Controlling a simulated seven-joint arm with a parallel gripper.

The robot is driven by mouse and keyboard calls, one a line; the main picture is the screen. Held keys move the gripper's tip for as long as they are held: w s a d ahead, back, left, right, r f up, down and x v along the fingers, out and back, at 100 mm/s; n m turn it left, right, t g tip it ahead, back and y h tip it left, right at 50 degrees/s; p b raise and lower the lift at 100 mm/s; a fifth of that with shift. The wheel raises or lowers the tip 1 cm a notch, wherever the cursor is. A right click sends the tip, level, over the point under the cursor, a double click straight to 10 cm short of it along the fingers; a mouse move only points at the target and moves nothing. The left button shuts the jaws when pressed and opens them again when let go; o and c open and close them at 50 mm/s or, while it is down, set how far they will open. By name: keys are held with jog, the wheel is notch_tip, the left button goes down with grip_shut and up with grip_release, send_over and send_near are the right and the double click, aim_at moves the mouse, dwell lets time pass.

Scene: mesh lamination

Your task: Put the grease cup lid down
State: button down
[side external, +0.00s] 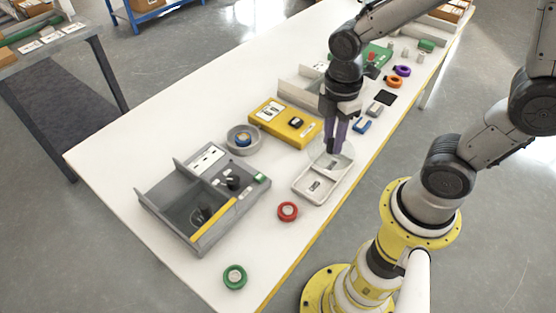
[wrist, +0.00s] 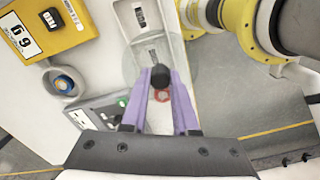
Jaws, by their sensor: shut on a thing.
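The grease cup lid is a clear round disc with a black knob; it shows in the side view (side external: 344,161) and in the wrist view (wrist: 134,66). My gripper (side external: 334,148) points down with its purple fingers shut on the knob, and the fingertips (wrist: 160,80) show around it in the wrist view. The lid is over the far part of a pale two-part tray (side external: 309,197); I cannot tell whether it touches the tray. A round grey cup (side external: 232,146) with a blue thing inside stands left of the yellow box and is uncovered.
The yellow box (side external: 270,118) stands left of my gripper. A grey compartment bin (side external: 158,204) is at the near left. A red ring (side external: 287,211) and a green ring (side external: 235,277) lie near the table's yellow front edge. Small blocks (side external: 361,125) lie right of my gripper. White tabletop between cup and back edge is clear.

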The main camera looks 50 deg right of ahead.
jog(key=w+f, duration=0.3)
jog(key=w, duration=0.1)
jog(key=w+f, duration=0.3)
jog(key=w, duration=0.2)
jog(key=w+a+f, duration=0.1)
jog(key=w+f, duration=0.2)
jog(key=w, duration=0.1)
jog(key=shift+w+f, duration=0.2)
jog(key=shift+w, duration=0.15)
jog(key=shift+w+f, duration=0.2)
jog(key=shift+f, duration=1.45)
jog(key=shift+f, duration=0.15)
jog(key=c, duration=0.7)
grip_release()
